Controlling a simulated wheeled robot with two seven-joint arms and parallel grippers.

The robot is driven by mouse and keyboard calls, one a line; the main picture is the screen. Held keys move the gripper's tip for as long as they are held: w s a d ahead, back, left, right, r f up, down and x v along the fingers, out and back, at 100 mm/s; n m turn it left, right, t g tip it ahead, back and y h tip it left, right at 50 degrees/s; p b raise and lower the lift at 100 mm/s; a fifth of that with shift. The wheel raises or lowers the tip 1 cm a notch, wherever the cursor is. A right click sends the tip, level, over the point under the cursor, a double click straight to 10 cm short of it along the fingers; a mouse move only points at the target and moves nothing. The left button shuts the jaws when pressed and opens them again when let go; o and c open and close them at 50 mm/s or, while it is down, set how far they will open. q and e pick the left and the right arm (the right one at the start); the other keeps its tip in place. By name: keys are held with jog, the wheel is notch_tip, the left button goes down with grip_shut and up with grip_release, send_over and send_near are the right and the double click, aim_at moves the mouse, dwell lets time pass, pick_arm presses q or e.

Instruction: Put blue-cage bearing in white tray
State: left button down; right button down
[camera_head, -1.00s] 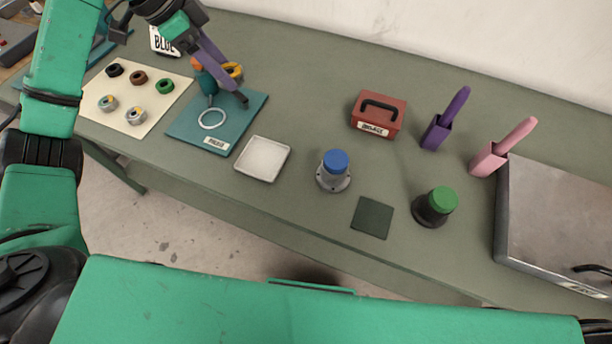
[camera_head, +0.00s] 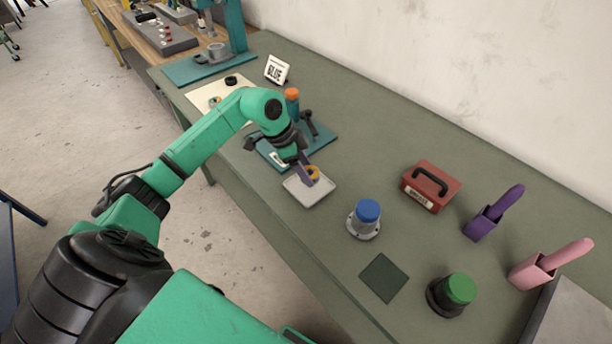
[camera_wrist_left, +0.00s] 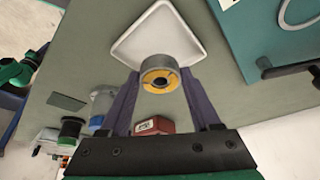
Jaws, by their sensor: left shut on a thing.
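My left gripper (camera_head: 308,170) is shut on a bearing with a grey outer ring and a yellow-orange face (camera_wrist_left: 160,78). Its purple fingers grip the bearing from two sides in the left wrist view. In the head view the bearing (camera_head: 313,173) shows orange, over the far part of the white tray (camera_head: 300,197). The tray (camera_wrist_left: 150,40) is empty apart from what the bearing hides. I cannot tell the exact gap between bearing and tray. No blue on the held bearing is visible. My right gripper is not in view.
A blue-topped holder (camera_head: 366,215), a dark square pad (camera_head: 384,278), a green-topped holder (camera_head: 455,293) and a red box (camera_head: 431,188) stand to the right.

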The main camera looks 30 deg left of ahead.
pick_arm(q)
jog(key=f, duration=0.4)
jog(key=shift+a, duration=0.2)
jog(key=shift+d, duration=0.1)
jog(key=shift+c, duration=1.1)
grip_release()
jog(key=shift+o, duration=0.5)
